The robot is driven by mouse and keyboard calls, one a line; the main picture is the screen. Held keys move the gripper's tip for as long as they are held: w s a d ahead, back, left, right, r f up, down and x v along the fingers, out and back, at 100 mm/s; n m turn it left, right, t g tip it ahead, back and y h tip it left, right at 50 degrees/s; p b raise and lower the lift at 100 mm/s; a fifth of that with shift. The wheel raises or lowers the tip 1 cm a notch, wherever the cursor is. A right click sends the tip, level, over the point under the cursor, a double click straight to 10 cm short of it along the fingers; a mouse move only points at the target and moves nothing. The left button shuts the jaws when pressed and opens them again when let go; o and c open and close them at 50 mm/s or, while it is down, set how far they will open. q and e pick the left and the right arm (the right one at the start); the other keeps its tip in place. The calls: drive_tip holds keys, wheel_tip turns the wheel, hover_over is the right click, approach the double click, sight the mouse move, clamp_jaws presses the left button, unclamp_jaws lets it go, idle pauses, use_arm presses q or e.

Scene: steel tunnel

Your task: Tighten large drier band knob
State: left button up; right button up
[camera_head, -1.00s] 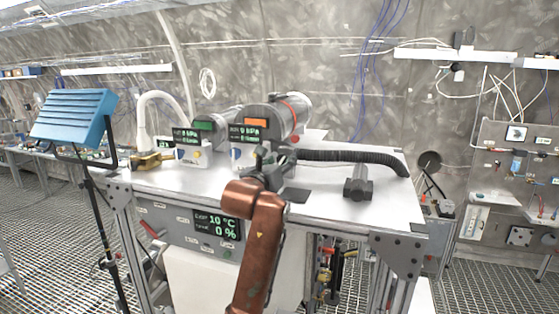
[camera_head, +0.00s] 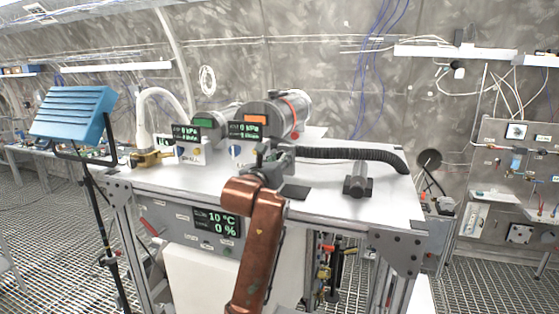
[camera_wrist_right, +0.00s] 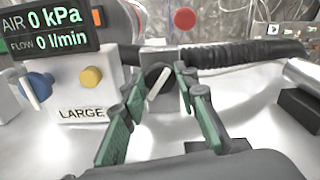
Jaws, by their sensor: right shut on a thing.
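The large drier unit (camera_wrist_right: 88,95) is a white box marked LARGE, with a blue and a yellow knob on its front and an AIR/FLOW display above. To its right, in the right wrist view, is a black round knob (camera_wrist_right: 153,74) with a pale bar across it. My right gripper (camera_wrist_right: 157,88) has its green-padded fingers on either side of this knob and is shut on it. In the head view my right gripper (camera_head: 268,158) is at the large drier and hides the knob. My left gripper is not in view.
A black corrugated hose (camera_head: 350,154) runs right from the drier. A smaller drier (camera_head: 190,148) stands to the left. A red knob (camera_wrist_right: 184,18) is above the hose. The bench's front right is clear.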

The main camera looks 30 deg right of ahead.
drive_tip(key=shift+f+m+b, duration=0.15)
drive_tip(key=shift+m+b, duration=1.2)
drive_tip(key=shift+m, duration=0.05)
drive_tip(key=m+b, duration=0.2)
drive_tip(key=shift+m, duration=0.4)
drive_tip(key=shift+c, duration=0.2)
drive_tip(key=m+b, duration=0.2)
drive_tip(key=m, duration=0.1)
drive_tip(key=shift+m, duration=0.3)
drive_tip(key=m+b, duration=0.1)
drive_tip(key=m, duration=0.1)
drive_tip(key=shift+s+m+b, duration=0.1)
drive_tip(key=shift+m+b, duration=0.25)
drive_tip(key=shift+m, duration=0.05)
drive_tip(key=m+b, duration=0.1)
drive_tip(key=m, duration=0.2)
drive_tip(key=m+b, duration=0.1)
drive_tip(key=m, duration=0.2)
drive_tip(key=shift+d, duration=0.1)
drive_tip(key=m, duration=0.3)
drive_tip(key=shift+f+m+b, duration=0.1)
drive_tip(key=shift+m+b, duration=0.2)
drive_tip(key=shift+b, duration=0.1)
drive_tip(key=shift+m, duration=1.5)
